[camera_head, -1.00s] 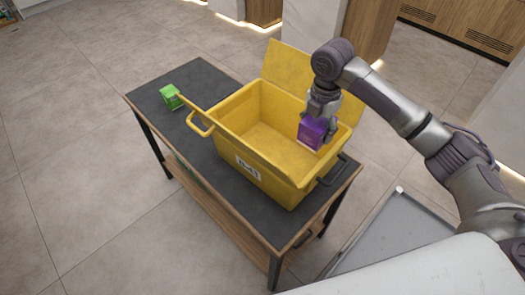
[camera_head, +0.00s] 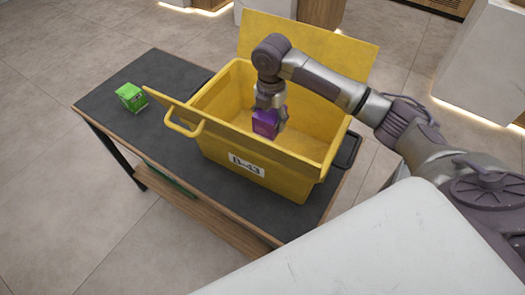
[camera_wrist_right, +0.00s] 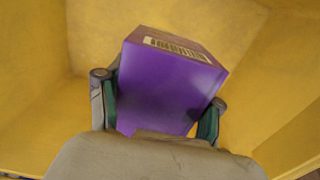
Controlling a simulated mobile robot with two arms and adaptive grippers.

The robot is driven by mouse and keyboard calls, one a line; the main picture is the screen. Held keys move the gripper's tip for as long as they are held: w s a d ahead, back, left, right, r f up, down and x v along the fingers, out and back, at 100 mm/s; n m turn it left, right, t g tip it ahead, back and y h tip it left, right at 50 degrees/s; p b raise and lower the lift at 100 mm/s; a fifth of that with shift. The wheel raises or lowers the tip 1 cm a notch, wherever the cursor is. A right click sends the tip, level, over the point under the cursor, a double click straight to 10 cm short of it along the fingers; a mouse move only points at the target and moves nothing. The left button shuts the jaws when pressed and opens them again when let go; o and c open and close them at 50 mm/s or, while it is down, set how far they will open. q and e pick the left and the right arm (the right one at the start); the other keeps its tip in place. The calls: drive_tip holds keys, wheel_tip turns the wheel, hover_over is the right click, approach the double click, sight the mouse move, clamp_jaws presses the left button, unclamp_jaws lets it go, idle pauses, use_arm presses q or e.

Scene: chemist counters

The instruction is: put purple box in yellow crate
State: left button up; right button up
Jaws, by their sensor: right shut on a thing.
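The purple box (camera_head: 266,122) is held between the fingers of my right gripper (camera_head: 270,108), over the open yellow crate (camera_head: 245,150). In the right wrist view the purple box (camera_wrist_right: 170,85) fills the middle, with a barcode on its top edge and a gripper finger on each side (camera_wrist_right: 158,110). Yellow crate walls (camera_wrist_right: 50,60) surround it there. The box appears inside the crate's opening, but I cannot tell whether it touches the floor. My left gripper is not in view.
A green box (camera_head: 131,97) stands on the dark tabletop (camera_head: 165,75) to the left of the crate. The crate's lid flap (camera_head: 310,50) stands raised at the back. A white counter-like surface (camera_head: 360,245) fills the lower right.

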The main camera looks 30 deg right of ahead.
wheel_tip(320, 180, down, 10)
drive_tip(key=shift+f+p, duration=0.2)
drive_tip(key=shift+p, duration=0.1)
drive_tip(key=shift+f, duration=0.1)
drive_tip(key=o, duration=1.2)
wheel_tip(320, 180, up, 12)
drive_tip(key=shift+r, duration=0.15)
